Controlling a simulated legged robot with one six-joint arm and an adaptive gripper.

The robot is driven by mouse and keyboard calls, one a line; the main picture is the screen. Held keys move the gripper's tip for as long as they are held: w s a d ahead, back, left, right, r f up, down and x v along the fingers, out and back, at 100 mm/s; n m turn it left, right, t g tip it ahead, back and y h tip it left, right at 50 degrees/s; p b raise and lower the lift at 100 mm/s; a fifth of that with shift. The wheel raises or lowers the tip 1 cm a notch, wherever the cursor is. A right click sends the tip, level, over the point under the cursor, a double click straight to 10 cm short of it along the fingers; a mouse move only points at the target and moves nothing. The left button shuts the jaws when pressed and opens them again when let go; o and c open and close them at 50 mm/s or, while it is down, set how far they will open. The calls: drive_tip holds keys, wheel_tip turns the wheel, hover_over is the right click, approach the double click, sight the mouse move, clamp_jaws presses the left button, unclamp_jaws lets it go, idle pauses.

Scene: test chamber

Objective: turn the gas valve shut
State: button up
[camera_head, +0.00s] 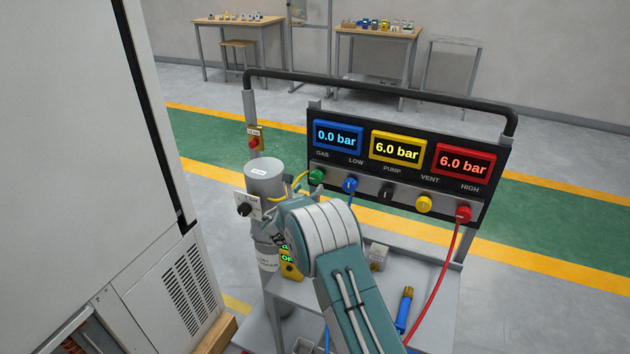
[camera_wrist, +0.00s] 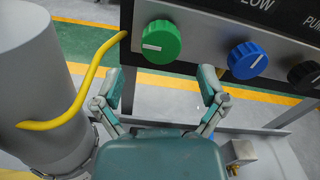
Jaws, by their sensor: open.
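The gas valve is a green round knob (camera_head: 317,177) at the left end of the panel's knob row, under the label GAS. In the wrist view the green knob (camera_wrist: 161,41) shows large, with a white mark pointing left, nearly level. My gripper (camera_wrist: 160,88) is open and empty, its two fingers spread below the knob in the picture. The fingers look apart from the knob. In the head view my wrist hides most of the gripper.
A blue knob (camera_wrist: 248,60) sits right beside the green one; black, yellow and red knobs (camera_head: 463,214) follow. A grey cylinder (camera_head: 264,170) with a yellow hose (camera_wrist: 88,85) stands left. The displays read 0.0, 6.0 and 6.0 bar. A tall white cabinet (camera_head: 75,150) bounds the left.

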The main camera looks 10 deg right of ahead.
sight(315, 180)
drive_tip(key=shift+x, duration=2.25)
drive_tip(key=c, duration=1.1)
